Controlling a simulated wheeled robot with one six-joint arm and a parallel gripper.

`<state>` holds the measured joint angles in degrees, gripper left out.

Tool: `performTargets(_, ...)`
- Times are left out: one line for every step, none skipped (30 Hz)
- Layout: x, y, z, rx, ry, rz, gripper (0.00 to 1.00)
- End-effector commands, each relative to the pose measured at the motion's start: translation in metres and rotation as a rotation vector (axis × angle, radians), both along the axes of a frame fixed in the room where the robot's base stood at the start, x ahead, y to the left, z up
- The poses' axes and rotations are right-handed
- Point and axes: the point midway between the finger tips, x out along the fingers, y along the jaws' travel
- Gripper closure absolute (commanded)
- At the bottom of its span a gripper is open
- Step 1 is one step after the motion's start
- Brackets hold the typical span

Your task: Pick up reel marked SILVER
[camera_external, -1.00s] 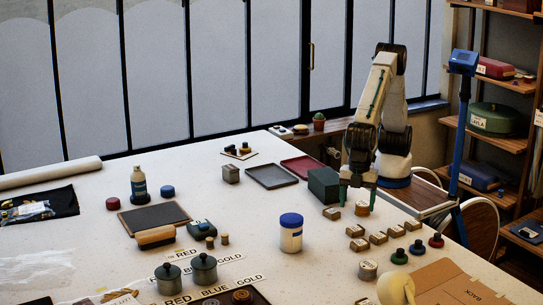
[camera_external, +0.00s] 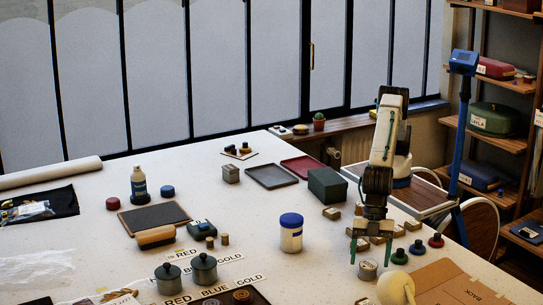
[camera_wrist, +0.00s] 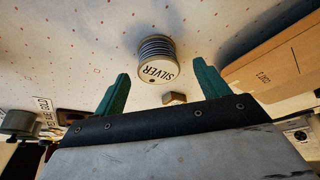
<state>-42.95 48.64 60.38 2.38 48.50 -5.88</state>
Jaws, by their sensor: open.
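The reel marked SILVER (camera_wrist: 157,55) stands on the table in the wrist view, a short drum wound with grey thread and a pale label reading SILVER. It lies just beyond and between my gripper's two green fingers (camera_wrist: 161,72), with a gap on each side. In the external view the reel (camera_external: 367,270) is at the right front of the table, and my gripper (camera_external: 370,256) is at it, fingers spread and pointing down. My gripper is open and empty. The exact height of the fingertips over the table is unclear.
Several small labelled boxes (camera_external: 358,244) lie behind the reel. A cream rounded lamp-like object (camera_external: 395,287) and a cardboard sheet (camera_external: 452,283) are close in front and right. A blue-lidded jar (camera_external: 291,235) stands left.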

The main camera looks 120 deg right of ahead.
Motion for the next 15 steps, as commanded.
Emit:
performTargets(0.003,0.001,-0.010,-0.001,0.002,-0.001,0.26)
performTargets(0.005,0.002,-0.014,-0.001,0.001,0.000,0.26)
performTargets(0.006,0.004,-0.020,-0.002,0.002,0.000,0.26)
performTargets(0.007,0.005,-0.023,-0.002,0.002,0.000,0.26)
performTargets(0.007,0.006,-0.025,-0.001,0.001,0.000,0.26)
performTargets(0.008,0.006,-0.027,-0.001,0.001,0.000,0.26)
performTargets(0.008,0.007,-0.028,-0.001,0.001,0.000,0.26)
performTargets(0.009,0.007,-0.028,-0.001,0.001,0.000,0.26)
performTargets(0.009,0.007,-0.028,-0.001,0.001,0.000,0.26)
performTargets(0.009,0.007,-0.028,-0.001,0.001,0.000,0.26)
performTargets(0.008,0.007,-0.028,-0.001,0.001,0.000,0.26)
performTargets(0.008,0.007,-0.028,-0.001,0.001,0.000,0.26)
performTargets(0.008,0.007,-0.028,-0.001,0.001,0.000,0.32)
performTargets(0.008,0.007,-0.028,-0.001,0.001,0.000,0.40)
performTargets(0.008,0.007,-0.028,-0.001,0.001,0.000,0.51)
